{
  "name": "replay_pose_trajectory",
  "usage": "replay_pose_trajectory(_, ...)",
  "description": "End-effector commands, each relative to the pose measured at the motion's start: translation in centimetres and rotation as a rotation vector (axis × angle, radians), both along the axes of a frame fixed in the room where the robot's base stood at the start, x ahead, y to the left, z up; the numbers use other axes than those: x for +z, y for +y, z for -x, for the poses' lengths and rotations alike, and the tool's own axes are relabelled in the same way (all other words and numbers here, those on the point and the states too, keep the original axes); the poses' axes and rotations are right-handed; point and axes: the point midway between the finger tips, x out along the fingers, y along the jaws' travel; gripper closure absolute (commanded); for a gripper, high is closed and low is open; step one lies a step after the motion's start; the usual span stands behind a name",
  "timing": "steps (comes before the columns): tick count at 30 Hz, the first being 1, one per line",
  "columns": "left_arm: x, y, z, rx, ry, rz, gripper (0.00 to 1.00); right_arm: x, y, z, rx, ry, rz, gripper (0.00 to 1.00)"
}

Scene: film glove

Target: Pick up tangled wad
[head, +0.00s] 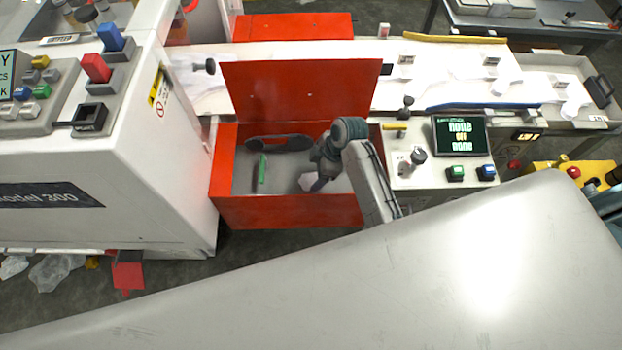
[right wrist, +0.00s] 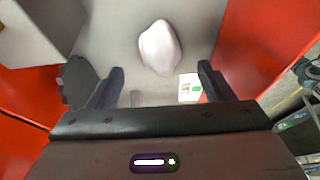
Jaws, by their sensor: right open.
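A small whitish wad (head: 308,181) lies on the grey floor of the open red bin (head: 285,211). It also shows in the right wrist view (right wrist: 160,48) as a smooth pale lump, just beyond and between the fingertips. My right gripper (head: 320,178) reaches down into the bin from the right and partly covers the wad in the head view. In the right wrist view my right gripper (right wrist: 162,72) is open, with nothing between its fingers. The wad appears apart from both fingers. My left gripper is not in view.
A dark elongated part (head: 280,143) and a green item (head: 262,173) also lie in the bin. The raised red lid (head: 300,92) stands behind it. A white machine (head: 120,150) is at left, and a control panel with a screen (head: 460,134) is at right.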

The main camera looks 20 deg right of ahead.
Motion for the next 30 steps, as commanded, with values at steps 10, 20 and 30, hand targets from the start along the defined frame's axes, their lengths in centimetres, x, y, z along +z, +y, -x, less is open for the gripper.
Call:
replay_pose_trajectory(10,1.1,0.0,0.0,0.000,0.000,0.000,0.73,-3.7,1.4,-0.2,0.000,0.001,0.000,0.26)
replay_pose_trajectory(20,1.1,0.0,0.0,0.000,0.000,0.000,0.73,-3.8,1.4,-0.2,0.000,0.000,0.000,0.47)
replay_pose_trajectory(30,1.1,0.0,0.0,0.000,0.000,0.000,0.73,-3.8,1.4,-0.2,-0.001,0.001,0.000,0.78)
